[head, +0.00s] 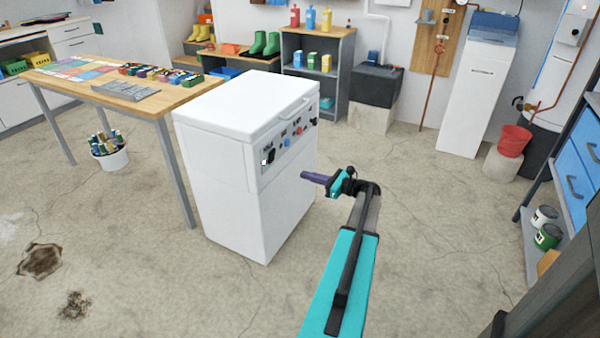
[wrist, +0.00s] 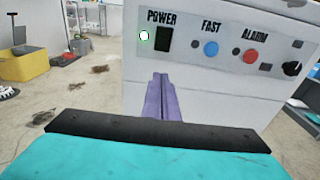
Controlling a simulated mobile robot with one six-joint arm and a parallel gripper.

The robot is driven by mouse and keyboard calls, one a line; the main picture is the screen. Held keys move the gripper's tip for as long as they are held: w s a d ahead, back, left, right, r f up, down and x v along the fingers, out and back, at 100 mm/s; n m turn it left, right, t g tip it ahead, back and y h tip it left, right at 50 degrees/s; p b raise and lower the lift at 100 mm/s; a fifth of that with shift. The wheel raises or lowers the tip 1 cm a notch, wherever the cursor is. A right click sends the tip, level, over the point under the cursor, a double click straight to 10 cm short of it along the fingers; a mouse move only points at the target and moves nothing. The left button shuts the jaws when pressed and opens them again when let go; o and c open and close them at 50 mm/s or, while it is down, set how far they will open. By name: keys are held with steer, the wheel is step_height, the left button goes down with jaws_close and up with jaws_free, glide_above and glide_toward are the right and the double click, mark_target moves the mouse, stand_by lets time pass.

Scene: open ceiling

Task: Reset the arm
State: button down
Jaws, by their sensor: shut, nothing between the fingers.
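My arm reaches in from the bottom of the head view, and my gripper (head: 305,176) points left toward the front of a white chest freezer (head: 225,150). Its purple fingers (wrist: 160,82) are together with nothing between them. A small white light with a green rim (wrist: 144,36) shows left of the switch. A blue FAST button (wrist: 211,48), a red ALARM button (wrist: 250,55) and a black knob (wrist: 291,68) sit farther right. I cannot tell the exact gap to the panel.
A wooden table (head: 150,104) with colourful items stands left of the freezer, with a white bucket (head: 110,158) under it. A shelf with blue drawers (head: 575,180) stands at the right. The concrete floor (head: 440,220) between is clear.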

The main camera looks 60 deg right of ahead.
steer(key=shift+s+f, duration=0.1)
steer(key=shift+s, duration=0.3)
